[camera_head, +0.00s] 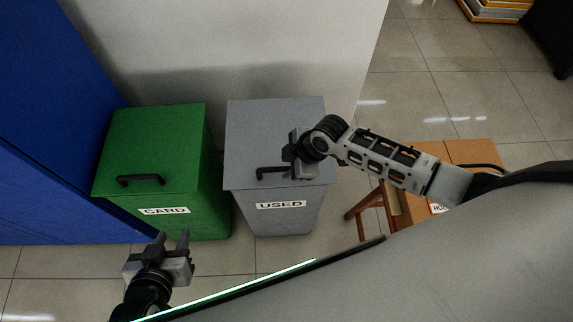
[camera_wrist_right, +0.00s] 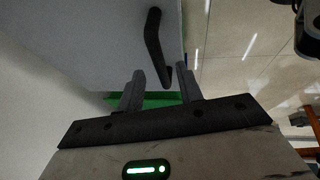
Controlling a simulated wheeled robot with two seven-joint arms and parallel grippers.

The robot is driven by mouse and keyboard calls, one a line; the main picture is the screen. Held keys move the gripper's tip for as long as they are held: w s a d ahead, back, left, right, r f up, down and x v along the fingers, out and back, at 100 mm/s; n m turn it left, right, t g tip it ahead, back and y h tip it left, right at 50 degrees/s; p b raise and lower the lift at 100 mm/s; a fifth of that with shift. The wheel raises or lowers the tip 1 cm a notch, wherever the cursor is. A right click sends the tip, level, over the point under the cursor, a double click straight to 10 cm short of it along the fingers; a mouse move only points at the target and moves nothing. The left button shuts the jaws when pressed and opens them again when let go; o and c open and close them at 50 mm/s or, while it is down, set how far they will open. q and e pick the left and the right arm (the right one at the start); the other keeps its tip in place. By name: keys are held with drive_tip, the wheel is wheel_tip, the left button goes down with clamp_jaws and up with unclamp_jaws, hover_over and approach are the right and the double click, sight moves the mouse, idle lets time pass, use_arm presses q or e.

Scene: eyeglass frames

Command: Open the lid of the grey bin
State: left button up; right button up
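The grey bin (camera_head: 280,213) stands against the wall with a "USED" label on its front. Its flat grey lid (camera_head: 255,125) is down, and a black handle (camera_head: 264,171) sits near the lid's front edge. My right gripper (camera_head: 286,157) is over the right part of the lid, at the right end of the handle, and hides that end. In the right wrist view its two fingers (camera_wrist_right: 160,82) are apart, with one end of the handle (camera_wrist_right: 155,40) showing near the gap between the fingertips. I cannot tell if they touch it. My left gripper (camera_head: 174,245) is open and empty, low in front of the green bin.
A green bin (camera_head: 170,222) labelled "CARD", with its lid down, stands just left of the grey bin. A blue cabinet (camera_head: 45,130) is at the far left. A brown wooden piece (camera_head: 475,152) stands to the right under my right arm. Tiled floor lies in front.

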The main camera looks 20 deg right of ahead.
drive_tip(key=shift+x, duration=0.85)
